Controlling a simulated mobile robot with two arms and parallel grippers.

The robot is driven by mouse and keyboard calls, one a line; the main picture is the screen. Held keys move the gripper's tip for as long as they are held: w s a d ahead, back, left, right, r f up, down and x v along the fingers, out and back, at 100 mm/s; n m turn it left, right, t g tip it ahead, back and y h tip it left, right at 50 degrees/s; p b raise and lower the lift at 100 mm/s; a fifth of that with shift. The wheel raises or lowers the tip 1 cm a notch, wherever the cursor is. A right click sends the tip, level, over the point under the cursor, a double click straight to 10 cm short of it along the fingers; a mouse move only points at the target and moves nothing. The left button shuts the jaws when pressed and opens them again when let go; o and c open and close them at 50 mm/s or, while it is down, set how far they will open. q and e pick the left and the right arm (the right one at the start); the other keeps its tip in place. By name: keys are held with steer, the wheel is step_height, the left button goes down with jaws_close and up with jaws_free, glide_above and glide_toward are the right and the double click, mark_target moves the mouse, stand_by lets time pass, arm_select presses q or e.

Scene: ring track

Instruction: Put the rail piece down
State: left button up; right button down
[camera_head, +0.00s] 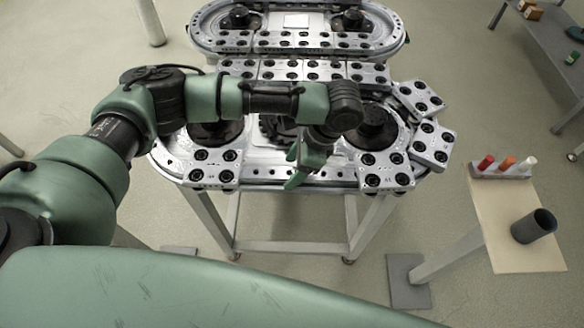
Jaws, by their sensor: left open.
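The ring track (258,172) is a grey metal oval on a frame. Grey rail pieces with black round holes sit on it: one at the front left (213,168), one at the front right (385,172), two at the right end (433,142) (418,98), and several along the back (290,70). My left gripper (297,170) points down over the track's front edge, between the two front pieces. It is open, and I see no rail piece between its fingers. My left forearm and wrist hide part of the track's middle. My right gripper is not in view.
A second oval track (225,38) stands behind. At the right, a small stand (510,205) carries a dark cup (534,226) and a holder with red, orange and white pegs (505,170). A grey bench (545,45) is at the far right.

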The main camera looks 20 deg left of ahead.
arm_select(q)
steer(key=b+v, duration=0.1)
steer(key=v, duration=1)
steer(key=shift+r, duration=0.25)
steer(key=shift+d, duration=0.15)
